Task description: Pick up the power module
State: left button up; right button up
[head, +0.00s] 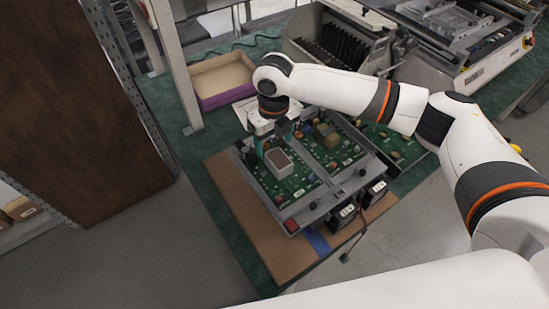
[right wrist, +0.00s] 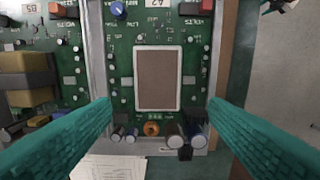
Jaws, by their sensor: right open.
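The power module appears to be the white-edged rectangular block with a brown top (head: 279,162), on a green circuit board (head: 297,182) in a metal frame. In the right wrist view the block (right wrist: 158,78) is at the upper middle. My right gripper (head: 264,146) is above the board, at the block's upper left in the head view. In the right wrist view its teal fingers (right wrist: 158,106) are wide apart, one on each side of the block's lower end, with nothing between them. I cannot tell their exact height over the board. My left gripper is not in view.
Capacitors (right wrist: 188,138) and an orange coil (right wrist: 151,129) stand near the block. A yellow-brown component (head: 326,134) is on the neighbouring board. Black connector boxes (head: 342,215) line the frame's front. A shallow purple-sided box (head: 222,80) stands behind. The brown mat (head: 262,232) has bare room at left.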

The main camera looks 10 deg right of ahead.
aim_at(274, 153)
jog(key=shift+f, duration=0.7)
notch_tip(274, 153, down, 4)
jog(key=shift+d+f+p, duration=0.15)
jog(key=shift+f+p, duration=0.1)
jog(key=shift+p, duration=0.55)
jog(key=shift+f, duration=0.3)
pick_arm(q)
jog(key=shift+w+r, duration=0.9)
pick_arm(e)
jog(key=shift+c, duration=0.3)
jog(key=c, duration=0.6)
grip_shut()
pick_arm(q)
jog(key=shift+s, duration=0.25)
pick_arm(e)
jog(key=shift+w+r, duration=0.1)
jog(key=shift+w, duration=0.05)
